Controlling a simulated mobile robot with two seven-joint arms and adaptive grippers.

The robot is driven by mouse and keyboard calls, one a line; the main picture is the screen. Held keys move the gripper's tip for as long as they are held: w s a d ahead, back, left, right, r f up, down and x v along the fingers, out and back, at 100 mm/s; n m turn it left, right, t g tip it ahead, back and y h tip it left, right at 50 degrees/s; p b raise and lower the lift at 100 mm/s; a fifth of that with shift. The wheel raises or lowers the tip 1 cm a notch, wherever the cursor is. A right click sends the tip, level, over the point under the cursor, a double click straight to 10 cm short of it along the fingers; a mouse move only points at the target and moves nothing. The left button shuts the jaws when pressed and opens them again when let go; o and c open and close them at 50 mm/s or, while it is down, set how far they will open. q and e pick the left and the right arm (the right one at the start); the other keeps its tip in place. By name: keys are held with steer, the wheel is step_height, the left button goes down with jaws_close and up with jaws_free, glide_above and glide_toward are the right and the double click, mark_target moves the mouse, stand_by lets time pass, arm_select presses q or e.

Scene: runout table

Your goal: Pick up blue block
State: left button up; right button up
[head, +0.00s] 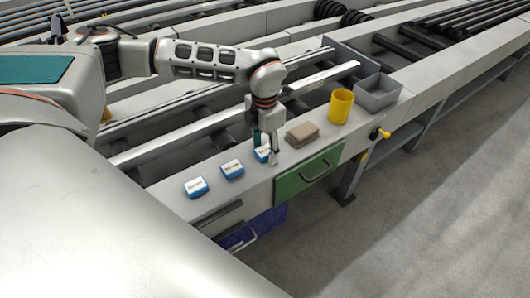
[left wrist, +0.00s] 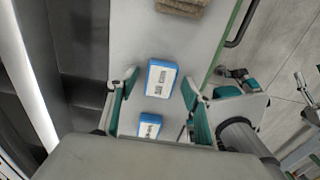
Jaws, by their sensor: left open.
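Three blue blocks with white labelled tops lie in a row on the grey ledge in the head view: the near one (head: 196,187), the middle one (head: 232,169) and the far one (head: 261,155). My left gripper (head: 266,149) is open over the far block and partly hides it. In the left wrist view, that block (left wrist: 162,78) shows between the spread fingertips (left wrist: 160,82), with no visible grip on it. Another blue block (left wrist: 149,125) shows further down, between the fingers. Teal-padded parts at right in the wrist view look like my right gripper (left wrist: 238,82); its jaws are unclear.
A brown stack (head: 302,134) lies just beyond the far block; it also shows in the wrist view (left wrist: 182,6). A yellow cup (head: 340,106) and a grey bin (head: 377,94) stand further along. A green drawer front (head: 308,174) is below the ledge. Rails run behind.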

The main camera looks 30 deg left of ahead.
arm_select(q)
steer(key=c, duration=1.2)
steer(key=shift+r, duration=0.1)
